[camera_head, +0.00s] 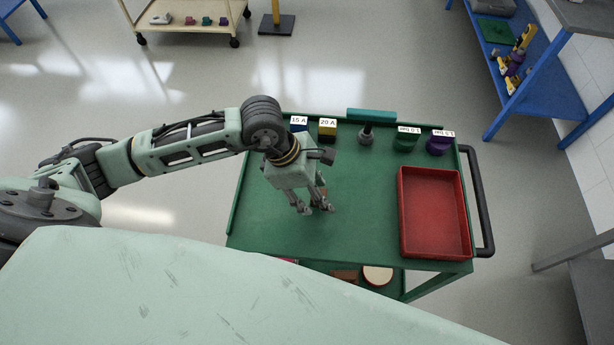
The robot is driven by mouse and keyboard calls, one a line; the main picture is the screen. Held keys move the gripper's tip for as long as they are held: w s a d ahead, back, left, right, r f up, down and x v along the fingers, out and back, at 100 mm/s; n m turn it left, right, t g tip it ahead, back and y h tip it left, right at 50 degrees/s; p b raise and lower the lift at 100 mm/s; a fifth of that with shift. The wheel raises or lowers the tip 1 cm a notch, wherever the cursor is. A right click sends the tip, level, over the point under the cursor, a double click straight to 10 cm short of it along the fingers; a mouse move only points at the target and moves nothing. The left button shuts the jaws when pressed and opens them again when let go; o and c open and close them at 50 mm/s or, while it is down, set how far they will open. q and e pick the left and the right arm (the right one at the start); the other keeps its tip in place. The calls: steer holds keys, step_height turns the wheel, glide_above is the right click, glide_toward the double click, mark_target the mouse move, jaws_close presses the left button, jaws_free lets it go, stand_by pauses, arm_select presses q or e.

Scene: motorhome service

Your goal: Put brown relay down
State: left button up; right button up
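My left gripper (317,209) points down over the middle of the green trolley top (360,215). A blue block labelled 15 A (299,128) and a yellow block labelled 20 A (327,134) stand at the back edge. My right gripper is out of view.
An empty red tray (433,213) lies on the trolley's right side. A grey knobbed part (366,136), a green labelled part (405,143) and a purple labelled part (439,146) line the back edge. The trolley top between my gripper and the tray is clear.

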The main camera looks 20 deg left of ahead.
arm_select(q)
steer(key=b+v, duration=0.3)
steer(key=v, duration=0.8)
steer(key=shift+r, duration=0.2)
steer(key=shift+s, duration=0.1)
